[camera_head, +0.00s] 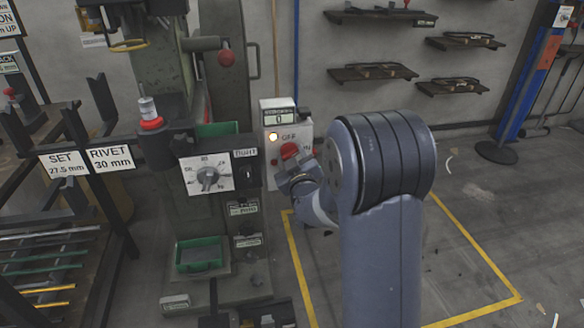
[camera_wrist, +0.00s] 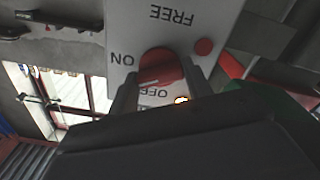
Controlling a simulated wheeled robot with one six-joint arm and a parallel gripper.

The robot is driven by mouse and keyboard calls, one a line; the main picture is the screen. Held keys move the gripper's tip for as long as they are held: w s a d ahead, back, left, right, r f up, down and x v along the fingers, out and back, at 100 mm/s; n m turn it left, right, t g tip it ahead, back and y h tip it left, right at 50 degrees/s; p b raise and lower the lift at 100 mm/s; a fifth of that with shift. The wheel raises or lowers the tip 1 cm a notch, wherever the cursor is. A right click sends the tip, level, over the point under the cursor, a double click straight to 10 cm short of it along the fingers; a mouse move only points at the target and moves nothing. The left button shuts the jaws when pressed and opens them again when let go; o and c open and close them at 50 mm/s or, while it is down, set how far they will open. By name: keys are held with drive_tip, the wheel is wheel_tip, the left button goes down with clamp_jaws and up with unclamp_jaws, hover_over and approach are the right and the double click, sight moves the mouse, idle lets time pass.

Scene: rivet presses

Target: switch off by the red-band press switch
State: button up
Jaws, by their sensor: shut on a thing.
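The switch box (camera_head: 268,170) is a pale panel on the right side of the press (camera_head: 222,215). Its red knob (camera_head: 289,151) shows beside the word OFF, under a small display reading 0. A lamp (camera_head: 273,136) on the box is lit. The press carries a red band (camera_head: 152,123) on its left. My gripper (camera_head: 298,172) is at the knob. In the wrist view, the panel appears upside down with FREE, ON and OFF, and my fingers are shut on the red knob (camera_wrist: 160,65). Part of OFF is hidden, and I cannot read the knob's exact setting.
A white dial (camera_head: 208,175) and a green tray (camera_head: 200,254) are on the press front. A rack with SET and RIVET signs (camera_head: 110,158) stands to the left. Wall shelves (camera_head: 372,72) hang behind. Yellow lines mark open floor on the right.

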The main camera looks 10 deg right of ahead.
drive_tip(key=n+b, duration=0.8)
drive_tip(key=n, duration=0.4)
drive_tip(key=shift+b, duration=0.3)
idle(0.4)
drive_tip(key=o, duration=1)
drive_tip(key=s+p, duration=0.2)
drive_tip(key=s, duration=0.8)
drive_tip(key=shift+s, duration=0.4)
